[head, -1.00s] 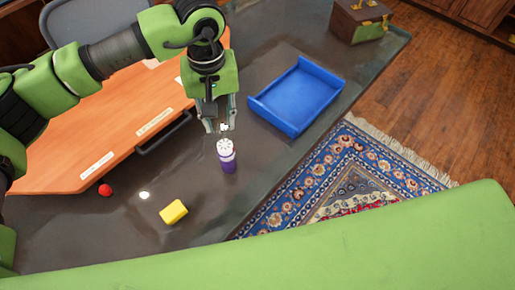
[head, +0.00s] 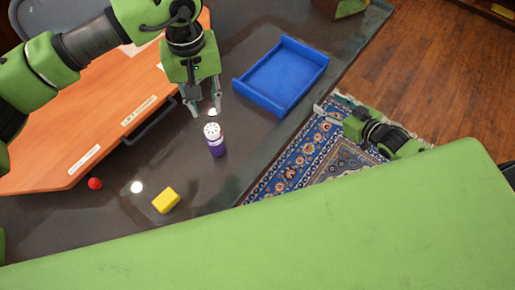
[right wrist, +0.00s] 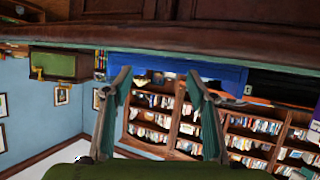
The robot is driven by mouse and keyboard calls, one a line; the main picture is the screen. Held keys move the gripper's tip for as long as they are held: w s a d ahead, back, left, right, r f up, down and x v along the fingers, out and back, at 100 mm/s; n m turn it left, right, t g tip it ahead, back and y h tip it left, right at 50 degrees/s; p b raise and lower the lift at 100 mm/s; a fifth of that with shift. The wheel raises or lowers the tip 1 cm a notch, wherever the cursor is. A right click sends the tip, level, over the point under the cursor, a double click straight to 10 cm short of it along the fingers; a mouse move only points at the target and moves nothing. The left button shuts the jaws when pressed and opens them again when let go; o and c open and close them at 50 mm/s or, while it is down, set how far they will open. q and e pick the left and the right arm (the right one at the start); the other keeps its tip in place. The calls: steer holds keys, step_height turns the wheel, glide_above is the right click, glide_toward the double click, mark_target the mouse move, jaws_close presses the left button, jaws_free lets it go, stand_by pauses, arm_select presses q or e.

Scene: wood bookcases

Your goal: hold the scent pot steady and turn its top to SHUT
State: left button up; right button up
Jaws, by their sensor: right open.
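The scent pot (head: 216,148) stands upright on the dark table in the head view, purple with a white top (head: 212,131) that has dark marks. I cannot read the marks at this size. My left gripper (head: 206,112) is just behind the pot, pointing down, its two fingers apart with nothing visible between them. It looks clear of the pot. My right gripper (head: 318,109) is to the right, over the rug beyond the table edge, well apart from the pot. In the right wrist view its fingers (right wrist: 160,82) are spread and empty.
A blue tray (head: 283,72) lies behind and right of the pot. A yellow block (head: 166,200) and a red ball (head: 95,184) lie to the left. An orange board (head: 105,115) with a dark handle covers the left of the table.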

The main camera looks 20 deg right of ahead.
mark_target(223, 145)
steer(key=s+a+r+n+y, duration=0.1)
steer(key=a, duration=0.4)
steer(key=s+a+r+n+g+y, duration=0.1)
steer(key=a, duration=0.4)
steer(key=s+a+r+n+y, duration=0.1)
steer(key=a+y, duration=0.1)
steer(key=a, duration=0.3)
steer(key=shift+s+a+r+g, duration=0.2)
steer(key=shift+s+a+g, duration=0.1)
steer(key=shift+s, duration=0.1)
steer(key=s+a+r+n+g+y, duration=0.1)
steer(key=s+a+n+y, duration=0.1)
steer(key=s+a, duration=0.3)
steer(key=s+a+r+n+g+y, duration=0.15)
steer(key=s+a, duration=0.25)
steer(key=a, duration=0.4)
steer(key=shift+h, duration=0.25)
steer(key=x, duration=1.3)
steer(key=shift+w+a+r, duration=0.1)
steer(key=shift+w+a, duration=0.1)
steer(key=shift+w, duration=0.15)
